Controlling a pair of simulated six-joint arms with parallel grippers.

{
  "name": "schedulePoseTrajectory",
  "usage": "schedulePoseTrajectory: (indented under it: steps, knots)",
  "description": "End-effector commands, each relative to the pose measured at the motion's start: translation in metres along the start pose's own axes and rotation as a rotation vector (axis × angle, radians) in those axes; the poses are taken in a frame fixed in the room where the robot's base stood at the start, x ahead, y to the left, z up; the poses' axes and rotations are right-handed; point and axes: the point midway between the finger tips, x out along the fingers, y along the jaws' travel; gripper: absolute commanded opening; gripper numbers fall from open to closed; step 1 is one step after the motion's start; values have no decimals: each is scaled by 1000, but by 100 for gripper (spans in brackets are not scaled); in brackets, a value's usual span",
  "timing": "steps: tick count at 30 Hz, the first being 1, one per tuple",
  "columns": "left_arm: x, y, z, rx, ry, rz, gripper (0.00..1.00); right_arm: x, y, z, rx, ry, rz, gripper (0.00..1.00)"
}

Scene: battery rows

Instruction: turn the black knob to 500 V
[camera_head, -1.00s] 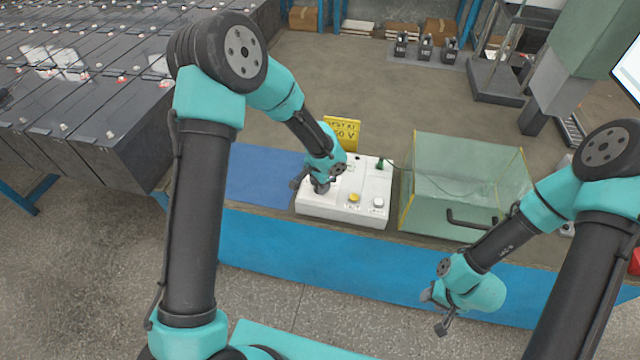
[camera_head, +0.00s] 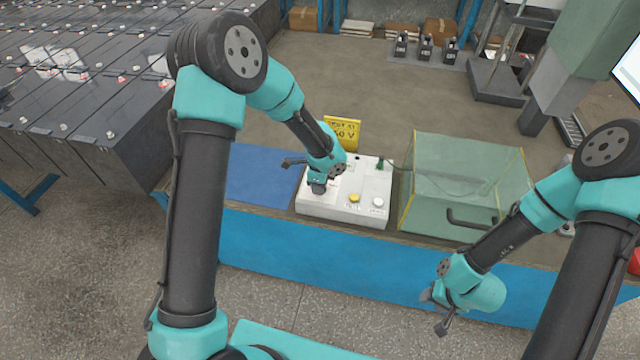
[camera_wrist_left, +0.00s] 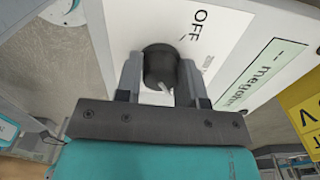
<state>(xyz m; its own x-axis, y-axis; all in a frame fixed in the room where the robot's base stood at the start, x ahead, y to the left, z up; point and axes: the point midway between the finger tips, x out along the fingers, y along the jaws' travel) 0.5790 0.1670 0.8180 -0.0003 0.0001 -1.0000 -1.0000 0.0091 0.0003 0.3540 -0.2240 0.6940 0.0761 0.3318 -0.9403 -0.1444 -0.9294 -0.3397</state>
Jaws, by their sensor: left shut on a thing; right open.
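The white tester box (camera_head: 340,208) stands on the bench in the head view. Its panel (camera_wrist_left: 225,40) fills the upper part of the left wrist view, with the words OFF and "megohm" readable. The black knob (camera_wrist_left: 160,64) sits between the fingers of my left gripper (camera_wrist_left: 160,78), which is shut on it. In the head view my left gripper (camera_head: 318,186) is over the box's left part and hides the knob. The yellow sign (camera_head: 342,132) behind the box ends in "50 V", its start partly hidden. My right gripper (camera_head: 436,312) is open and empty before the bench front.
A yellow button (camera_head: 354,198) and a white button (camera_head: 378,202) are on the box's front right. A clear greenish case (camera_head: 462,180) with a dark handle stands right of it. A blue mat (camera_head: 262,176) lies to the left, bare.

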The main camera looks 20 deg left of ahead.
Motion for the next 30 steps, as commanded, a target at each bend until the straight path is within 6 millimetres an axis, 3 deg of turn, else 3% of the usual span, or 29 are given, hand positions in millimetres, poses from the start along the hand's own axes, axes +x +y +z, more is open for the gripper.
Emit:
schedulePoseTrajectory:
  steps: [21,22,30]
  knots:
    - [-1,0,0,101,0,-2,12,0,0,0,0,0,0,43]
    - [-1,0,0,101,0,-2,39,0,0,0,0,0,0,43]
    - [0,0,0,100,0,-1,61,0,0,0,0,0,0,43]
